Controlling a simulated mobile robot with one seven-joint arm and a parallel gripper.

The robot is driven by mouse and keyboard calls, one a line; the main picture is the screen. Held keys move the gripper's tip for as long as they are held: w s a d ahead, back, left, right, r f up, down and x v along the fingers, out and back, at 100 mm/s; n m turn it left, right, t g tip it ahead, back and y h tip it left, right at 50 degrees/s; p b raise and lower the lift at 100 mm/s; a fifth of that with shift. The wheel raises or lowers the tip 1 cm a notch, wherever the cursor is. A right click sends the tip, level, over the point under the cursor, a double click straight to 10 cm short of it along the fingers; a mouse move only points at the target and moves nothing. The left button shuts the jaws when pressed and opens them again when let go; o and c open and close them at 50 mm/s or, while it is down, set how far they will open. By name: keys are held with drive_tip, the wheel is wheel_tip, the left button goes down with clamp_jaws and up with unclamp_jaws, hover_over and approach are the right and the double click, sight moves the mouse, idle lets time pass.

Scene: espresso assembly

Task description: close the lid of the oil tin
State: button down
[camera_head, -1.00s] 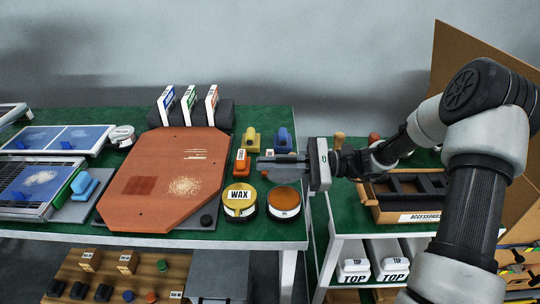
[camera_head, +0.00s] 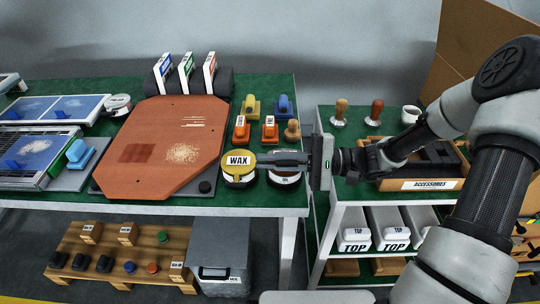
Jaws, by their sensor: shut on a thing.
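The oil tin (camera_head: 285,179), a round tin with a white label, stands near the front right corner of the green bench, right of the wax tin (camera_head: 238,172). My gripper (camera_head: 270,159) reaches in from the right, directly above the oil tin. Its fingers are shut on a dark, flat thing, which looks like the oil tin's lid, at the tin's top. The fingers hide most of the tin's top, so I cannot tell whether the lid is seated.
The wax tin's yellow lid is close beside my fingertips. Orange blocks (camera_head: 270,129) and a wooden knobbed tool (camera_head: 293,130) stand just behind. An octagonal red-brown board (camera_head: 165,148) lies to the left. The accessories box (camera_head: 430,184) sits on the right bench.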

drive_tip(key=shift+s+f, duration=0.35)
drive_tip(key=shift+f, duration=0.15)
drive_tip(key=c, duration=1.9)
unclamp_jaws()
drive_tip(key=shift+s, duration=0.1)
drive_tip(key=shift+c, duration=0.2)
drive_tip(key=shift+d, duration=0.15)
drive_tip(key=shift+d, duration=0.35)
drive_tip(key=d+p, duration=0.1)
drive_tip(key=d, duration=0.5)
drive_tip(key=shift+d, duration=0.3)
